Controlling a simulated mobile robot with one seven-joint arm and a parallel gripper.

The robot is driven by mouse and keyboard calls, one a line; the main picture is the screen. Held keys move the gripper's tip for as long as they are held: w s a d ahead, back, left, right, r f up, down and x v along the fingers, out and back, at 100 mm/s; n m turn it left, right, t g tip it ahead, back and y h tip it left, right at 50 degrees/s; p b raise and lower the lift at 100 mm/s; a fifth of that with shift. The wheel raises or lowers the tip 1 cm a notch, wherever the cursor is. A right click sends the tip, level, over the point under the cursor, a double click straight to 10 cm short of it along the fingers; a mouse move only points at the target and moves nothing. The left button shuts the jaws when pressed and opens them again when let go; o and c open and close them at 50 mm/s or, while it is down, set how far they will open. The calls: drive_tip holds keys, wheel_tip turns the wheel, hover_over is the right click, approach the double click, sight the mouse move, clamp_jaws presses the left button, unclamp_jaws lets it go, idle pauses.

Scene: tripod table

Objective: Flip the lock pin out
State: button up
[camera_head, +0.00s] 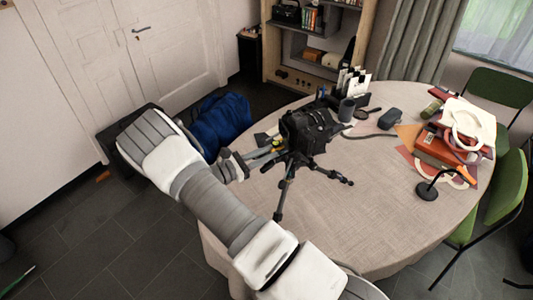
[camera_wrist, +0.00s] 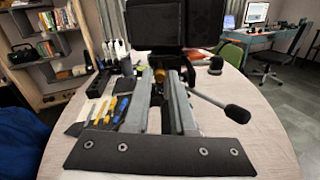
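A black camera (camera_head: 308,128) sits on top of a dark tripod (camera_head: 289,185) standing on the round table. In the wrist view the camera (camera_wrist: 172,22) fills the top middle. A small yellow-gold piece (camera_wrist: 162,72) shows below it, between the tips of my gripper (camera_wrist: 161,80); it may be the lock pin, but I cannot tell for sure. My gripper (camera_head: 268,155) reaches in from the left at the tripod head. Its two grey fingers are apart, with a dark part between them. Contact is not clear. A black tripod handle (camera_wrist: 225,108) sticks out to the right.
A blue bag (camera_head: 220,122) lies on the floor. The table's front is clear.

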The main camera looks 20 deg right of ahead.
clamp_jaws()
idle(1.1)
